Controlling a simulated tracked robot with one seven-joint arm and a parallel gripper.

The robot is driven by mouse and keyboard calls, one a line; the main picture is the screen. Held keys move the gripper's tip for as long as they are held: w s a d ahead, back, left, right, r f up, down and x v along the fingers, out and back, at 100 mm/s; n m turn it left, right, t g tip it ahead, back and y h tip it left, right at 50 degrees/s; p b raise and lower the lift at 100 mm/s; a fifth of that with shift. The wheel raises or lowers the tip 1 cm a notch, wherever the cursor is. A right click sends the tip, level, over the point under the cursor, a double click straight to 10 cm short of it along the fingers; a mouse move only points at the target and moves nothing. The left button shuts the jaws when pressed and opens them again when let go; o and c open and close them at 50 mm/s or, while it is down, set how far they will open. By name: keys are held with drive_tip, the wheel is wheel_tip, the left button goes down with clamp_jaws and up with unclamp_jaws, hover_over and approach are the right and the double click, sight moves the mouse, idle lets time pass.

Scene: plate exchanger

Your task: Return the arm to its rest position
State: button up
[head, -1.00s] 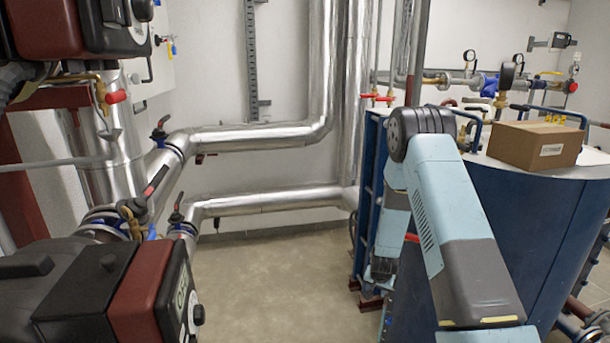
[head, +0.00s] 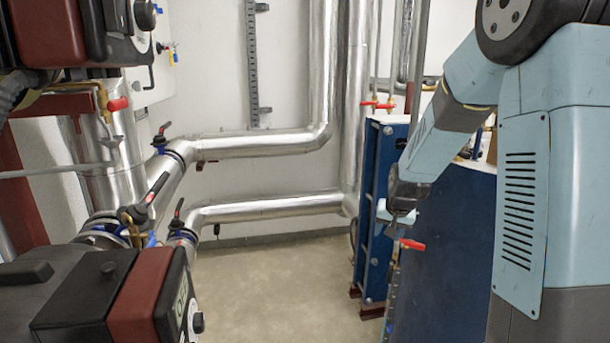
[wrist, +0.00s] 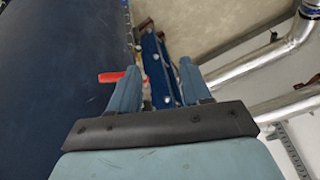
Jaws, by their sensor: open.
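My arm fills the right side of the head view, with its light blue links raised and bent and its far end hanging down in front of the blue plate exchanger (head: 372,225). My gripper (wrist: 158,75) shows in the wrist view with its two blue fingers spread apart. Nothing is seen held between them. In the head view the gripper end is small and its fingers are hard to make out. A red lever handle (head: 412,244) shows just below that end; it also appears beside the left finger in the wrist view (wrist: 108,77).
A large dark blue casing (head: 445,260) stands behind my arm at right. Silver insulated pipes (head: 265,143) run along the back wall. Red and black pumps (head: 140,295) crowd the left. The floor (head: 270,285) in the middle is clear.

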drive_tip(key=s+r+n, duration=0.1)
drive_tip(key=s+r, duration=0.5)
drive_tip(key=s, duration=0.4)
drive_tip(key=s+r+n, duration=0.1)
drive_tip(key=s+r, duration=0.5)
drive_tip(key=s, duration=0.5)
drive_tip(key=s+r+n, duration=0.1)
drive_tip(key=s+r, duration=0.6)
drive_tip(key=s, duration=0.4)
drive_tip(key=shift+t, duration=0.3)
drive_tip(key=shift+c, duration=0.5)
drive_tip(key=shift+w, duration=0.1)
